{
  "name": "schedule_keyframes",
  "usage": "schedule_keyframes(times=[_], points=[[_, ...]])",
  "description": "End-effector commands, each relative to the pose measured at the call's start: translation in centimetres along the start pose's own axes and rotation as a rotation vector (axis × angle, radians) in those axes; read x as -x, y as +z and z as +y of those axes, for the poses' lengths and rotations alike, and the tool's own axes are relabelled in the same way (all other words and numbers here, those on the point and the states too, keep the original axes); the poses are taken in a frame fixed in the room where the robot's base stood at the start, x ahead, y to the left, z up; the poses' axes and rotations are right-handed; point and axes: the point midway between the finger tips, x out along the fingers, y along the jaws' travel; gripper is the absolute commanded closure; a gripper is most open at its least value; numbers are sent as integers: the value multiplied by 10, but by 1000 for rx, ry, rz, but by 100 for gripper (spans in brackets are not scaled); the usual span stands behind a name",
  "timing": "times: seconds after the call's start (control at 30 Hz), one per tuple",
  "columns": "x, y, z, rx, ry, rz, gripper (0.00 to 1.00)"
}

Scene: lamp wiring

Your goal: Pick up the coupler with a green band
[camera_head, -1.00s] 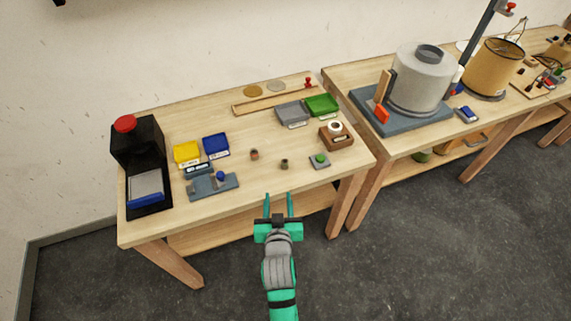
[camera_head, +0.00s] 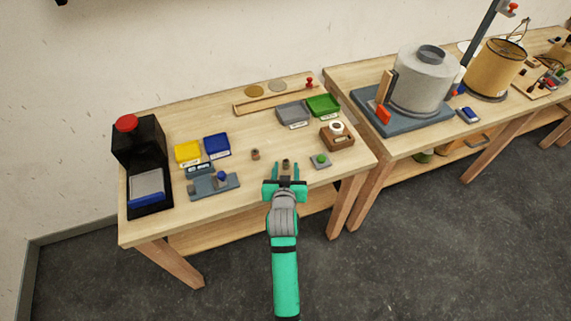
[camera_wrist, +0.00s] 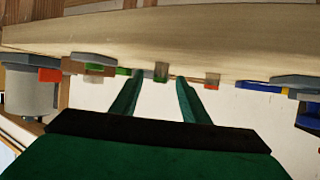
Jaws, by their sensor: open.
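Two small brown couplers stand upright on the near table. The nearer coupler (camera_head: 285,163) is just beyond my fingertips and lines up between them. In the wrist view, which is upside down, this coupler (camera_wrist: 161,70) appears between the fingertips, with a greenish band at its top end. The other coupler (camera_head: 255,154) stands farther left and back; in the wrist view it (camera_wrist: 212,79) shows a reddish band. My gripper (camera_head: 286,170) is open and empty at the table's front edge; its fingers also show in the wrist view (camera_wrist: 160,84). Nothing hides the nearer coupler there.
A grey block with a green button (camera_head: 320,160) sits to the right. A blue-grey fixture (camera_head: 214,186) with a blue ball is left. Yellow (camera_head: 187,153), blue (camera_head: 216,146), grey (camera_head: 293,114) and green (camera_head: 323,104) trays stand farther back. The table is clear around the couplers.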

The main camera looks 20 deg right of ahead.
Motion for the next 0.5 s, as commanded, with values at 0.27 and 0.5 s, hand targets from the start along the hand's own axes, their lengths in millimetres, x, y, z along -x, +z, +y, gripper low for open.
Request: schedule_keyframes(times=[0.27,0.5], points=[[-35,-2,-3,1,-5,1,59],[-39,-2,-4,2,-6,1,59]])
